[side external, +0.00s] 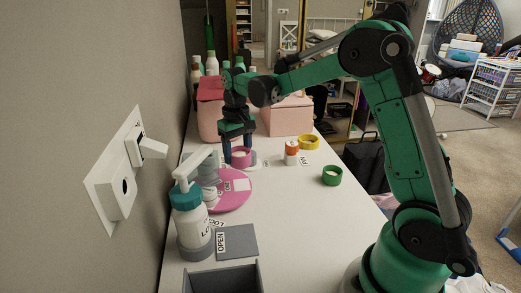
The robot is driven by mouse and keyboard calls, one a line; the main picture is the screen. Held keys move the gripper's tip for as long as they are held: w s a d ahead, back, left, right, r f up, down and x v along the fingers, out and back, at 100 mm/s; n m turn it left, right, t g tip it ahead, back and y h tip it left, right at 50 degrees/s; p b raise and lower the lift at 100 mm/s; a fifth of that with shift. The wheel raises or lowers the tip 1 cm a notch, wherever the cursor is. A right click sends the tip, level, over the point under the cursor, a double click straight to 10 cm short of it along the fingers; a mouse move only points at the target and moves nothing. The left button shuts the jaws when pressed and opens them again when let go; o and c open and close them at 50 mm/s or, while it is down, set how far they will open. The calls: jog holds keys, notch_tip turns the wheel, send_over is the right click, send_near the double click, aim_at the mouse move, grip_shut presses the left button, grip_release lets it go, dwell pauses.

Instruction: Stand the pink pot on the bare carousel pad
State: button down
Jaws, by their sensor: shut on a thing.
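The pink pot (241,158) is a short round ring-like pot. My gripper (239,152) points down with its dark blue fingers on either side of the pot, shut on it. The pot is upright, at the far edge of the pink carousel (233,202); I cannot tell whether it touches the surface below. The carousel is a flat pink disc with pale labelled patches on top. Grey and white objects hide its left part, so I cannot make out every pad.
A white pump bottle with teal collar (190,222) stands in front of the carousel, near the wall. A grey plate (238,241) and grey tray (222,278) lie nearer. Pink boxes (286,117) are behind.

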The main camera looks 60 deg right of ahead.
aim_at(240, 183)
jog(key=shift+f, duration=3)
jog(key=shift+f, duration=0.15)
jog(key=shift+c, duration=2.2)
grip_release()
